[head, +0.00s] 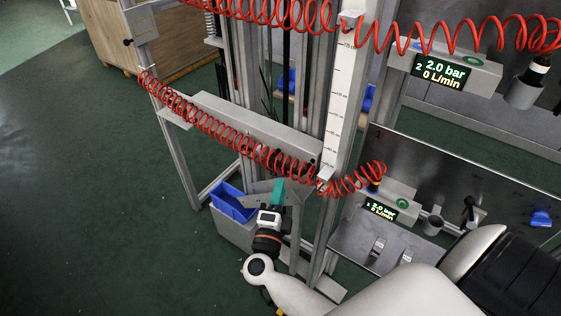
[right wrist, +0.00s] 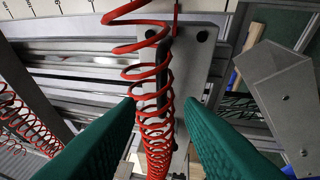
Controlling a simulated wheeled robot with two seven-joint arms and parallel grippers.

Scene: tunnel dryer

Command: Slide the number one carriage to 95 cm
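The lower carriage, seemingly number one, is a grey horizontal beam (head: 255,128) between the uprights, with a red coiled hose (head: 225,130) along it. A white scale strip (head: 342,85) runs up the post at its right end; its numbers are too small to read surely. In the right wrist view a grey plate (right wrist: 203,65) carries a black handle (right wrist: 163,75), partly hidden by the red hose. My right gripper (head: 277,192) is below the beam. Its teal fingers (right wrist: 165,125) are apart, with the hose and handle showing between them, not visibly gripped. My left gripper is not in view.
A blue bin (head: 234,203) stands close left of my right gripper. A lower panel (head: 400,200) with a display, and an upper display (head: 440,72) reading 2.0 bar, are at the right. A wooden crate (head: 150,40) stands behind. Green floor at left is clear.

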